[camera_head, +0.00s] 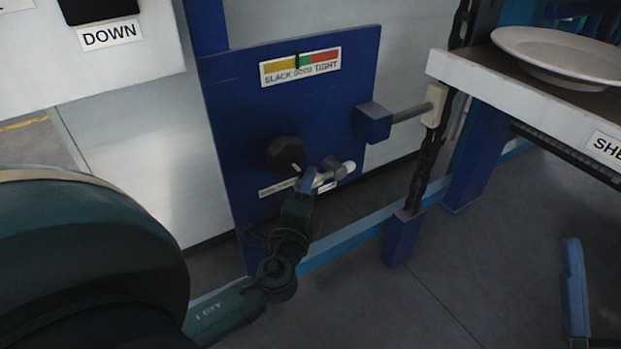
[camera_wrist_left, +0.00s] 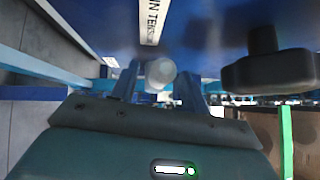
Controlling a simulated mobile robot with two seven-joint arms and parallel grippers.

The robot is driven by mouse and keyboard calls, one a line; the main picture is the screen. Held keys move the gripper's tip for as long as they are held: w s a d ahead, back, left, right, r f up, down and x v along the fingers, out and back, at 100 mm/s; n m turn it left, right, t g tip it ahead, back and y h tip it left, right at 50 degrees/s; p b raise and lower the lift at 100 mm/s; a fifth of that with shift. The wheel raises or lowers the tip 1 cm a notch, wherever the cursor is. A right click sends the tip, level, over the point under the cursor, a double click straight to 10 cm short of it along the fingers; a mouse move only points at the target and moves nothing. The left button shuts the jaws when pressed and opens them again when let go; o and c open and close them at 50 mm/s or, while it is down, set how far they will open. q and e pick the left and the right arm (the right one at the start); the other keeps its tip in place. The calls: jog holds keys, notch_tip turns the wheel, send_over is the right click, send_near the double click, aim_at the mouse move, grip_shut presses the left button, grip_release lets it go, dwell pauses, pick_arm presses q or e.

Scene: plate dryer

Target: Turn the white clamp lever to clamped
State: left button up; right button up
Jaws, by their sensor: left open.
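The white clamp lever (camera_head: 325,186) is on the lower part of the blue panel (camera_head: 230,110), with a pale round end. In the left wrist view, its round end (camera_wrist_left: 160,73) lies between my two finger tips. My left gripper (camera_head: 310,184) is open at the lever, fingers on either side of its end. I cannot tell whether they touch it. The gripper hides part of the lever and the small label near it.
A black knob (camera_head: 286,155) sits just up and left of the lever; it is large at right in the wrist view (camera_wrist_left: 268,68). Above is a slack-good-tight gauge (camera_head: 300,66). A blue block with a rod (camera_head: 374,122), a chain (camera_head: 423,165) and a shelf with a plate (camera_head: 560,55) are right.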

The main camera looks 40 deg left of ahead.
pick_arm(q)
jog(key=shift+w, duration=0.1)
jog(key=shift+c, duration=0.5)
grip_shut()
